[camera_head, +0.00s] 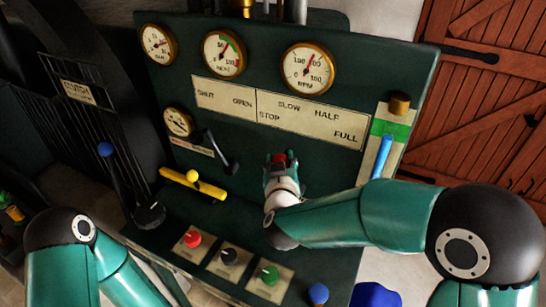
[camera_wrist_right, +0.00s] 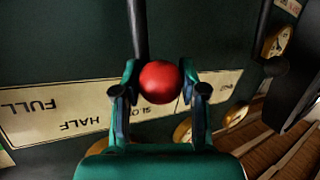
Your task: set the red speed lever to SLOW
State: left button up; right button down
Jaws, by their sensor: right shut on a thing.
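The red knob of the speed lever (camera_wrist_right: 160,82) sits between the fingers of my right gripper (camera_wrist_right: 155,95) in the right wrist view, with its dark shaft (camera_wrist_right: 138,30) running up the picture. In the head view my right gripper (camera_head: 281,160) is shut on the red knob, in front of the panel and below the speed plate (camera_head: 310,117). The plate reads STOP, SLOW, HALF and FULL. In the wrist view the plate is upside down, and the knob and fingers are near SLOW, partly covering it. The exact lever setting is hard to tell. My left gripper is out of view.
Round gauges (camera_head: 308,68) line the panel top. A dark lever (camera_head: 222,152) and a yellow bar (camera_head: 194,185) are left of my right gripper. Red (camera_head: 193,239), black (camera_head: 229,256) and green (camera_head: 269,275) knobs sit below. A blue-knobbed lever (camera_head: 105,150) stands left.

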jog(key=c, duration=0.6)
grip_release()
jog(key=shift+c, duration=0.2)
jog(key=v, duration=1.2)
jog(key=shift+f, duration=0.15)
